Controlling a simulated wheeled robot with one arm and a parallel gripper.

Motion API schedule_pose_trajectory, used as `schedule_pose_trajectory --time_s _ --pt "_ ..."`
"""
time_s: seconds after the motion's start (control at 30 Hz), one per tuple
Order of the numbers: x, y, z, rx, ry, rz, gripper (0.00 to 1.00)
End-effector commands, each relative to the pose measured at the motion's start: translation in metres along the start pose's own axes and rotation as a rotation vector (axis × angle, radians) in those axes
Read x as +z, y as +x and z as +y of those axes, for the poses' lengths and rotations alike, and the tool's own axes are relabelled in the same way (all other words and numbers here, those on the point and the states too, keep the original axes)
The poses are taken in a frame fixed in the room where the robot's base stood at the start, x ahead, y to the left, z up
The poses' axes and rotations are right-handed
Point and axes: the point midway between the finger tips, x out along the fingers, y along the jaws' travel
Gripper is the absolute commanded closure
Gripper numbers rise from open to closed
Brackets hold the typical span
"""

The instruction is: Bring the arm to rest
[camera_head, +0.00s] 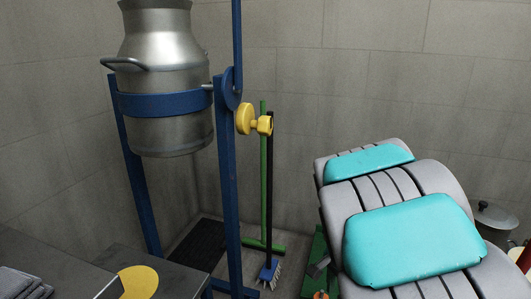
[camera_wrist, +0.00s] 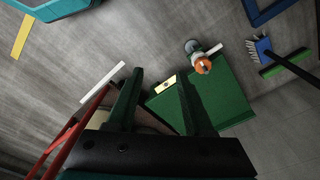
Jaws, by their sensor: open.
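My gripper (camera_wrist: 160,76) shows in the wrist view with its two dark fingers spread apart and nothing held between them. It points down over the floor area beside a green box (camera_wrist: 228,92). A small pale, brass-like plate (camera_wrist: 165,86) on the box's near edge shows between the fingers, which look apart from it. In the head view my grey and turquoise arm fills the right side, and my gripper is hidden there.
A metal can (camera_head: 165,85) hangs in a blue stand (camera_head: 228,180) with a yellow knob (camera_head: 245,119). A brush (camera_head: 270,272) and green squeegee (camera_head: 264,245) lean by the wall. An orange-topped item (camera_wrist: 203,64) is at the box. A red-framed thing (camera_wrist: 72,130) stands left of my fingers.

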Motion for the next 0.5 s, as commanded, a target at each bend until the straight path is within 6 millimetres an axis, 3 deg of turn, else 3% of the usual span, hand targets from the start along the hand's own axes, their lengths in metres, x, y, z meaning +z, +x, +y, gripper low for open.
schedule_pose_trajectory --time_s 0.03,0.2,0.5 --pt "0.009 -0.018 0.016 0.003 -0.059 -0.013 0.48" --pt "0.037 -0.054 0.067 0.019 -0.293 -0.059 0.48" --pt "0.094 -0.099 0.161 0.034 -0.748 -0.152 0.48"
